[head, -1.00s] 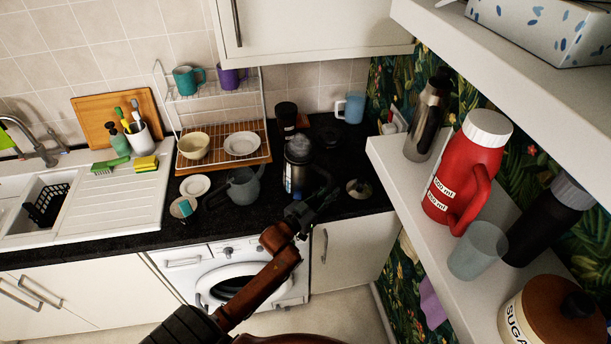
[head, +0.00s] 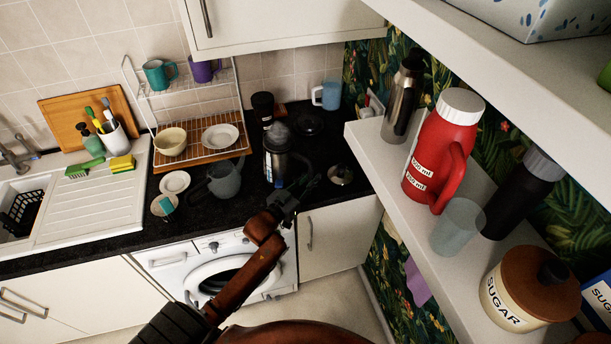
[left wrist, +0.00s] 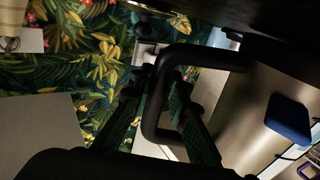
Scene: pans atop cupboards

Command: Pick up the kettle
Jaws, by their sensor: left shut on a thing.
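The kettle (head: 274,165) is a steel, dark-topped vessel on the black worktop, near the front edge, in the head view. I cannot tell whether its base is still touching the worktop. My left gripper (head: 302,187) is at its right side, at the handle. In the left wrist view, the kettle's steel body (left wrist: 238,112) fills the right side, with a blue patch on it. Its black handle (left wrist: 157,95) runs between the two fingers of my left gripper (left wrist: 158,108), which is shut on it. My right gripper is not in view.
A grey jug (head: 224,180) stands just left of the kettle. A lid (head: 340,174) lies to its right, and a black container (head: 263,108) stands behind. A white shelf (head: 370,150) with a red flask (head: 440,150) rises at right. A dish rack (head: 190,90) stands at the back left.

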